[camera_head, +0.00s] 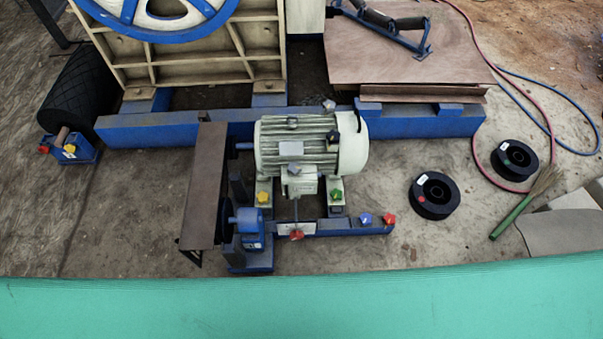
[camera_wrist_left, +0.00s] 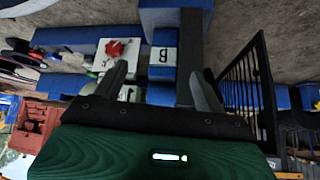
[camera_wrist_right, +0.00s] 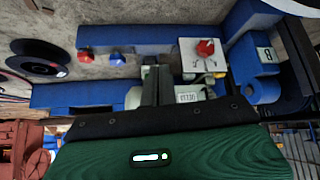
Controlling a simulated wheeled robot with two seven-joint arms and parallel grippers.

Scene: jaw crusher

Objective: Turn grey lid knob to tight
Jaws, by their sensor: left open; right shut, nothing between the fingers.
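The pale motor (camera_head: 310,145) stands on a blue frame in the middle of the head view. Small grey knob-like parts show on its terminal box (camera_head: 294,169) and at its upper right (camera_head: 329,104); I cannot tell which is the grey lid knob, or read any tight mark. My left gripper (camera_wrist_left: 162,88) is open and empty in the left wrist view, before the blue frame. My right gripper (camera_wrist_right: 157,85) is shut and empty in the right wrist view, with the motor partly behind it. Neither gripper shows in the head view.
A red knob (camera_head: 296,235) sits on a white plate by the frame. Yellow (camera_head: 263,197), green (camera_head: 335,194), blue (camera_head: 365,218) and another red knob (camera_head: 388,219) are nearby. A brown belt guard (camera_head: 205,185) stands left of the motor. Black spools (camera_head: 434,195) lie right.

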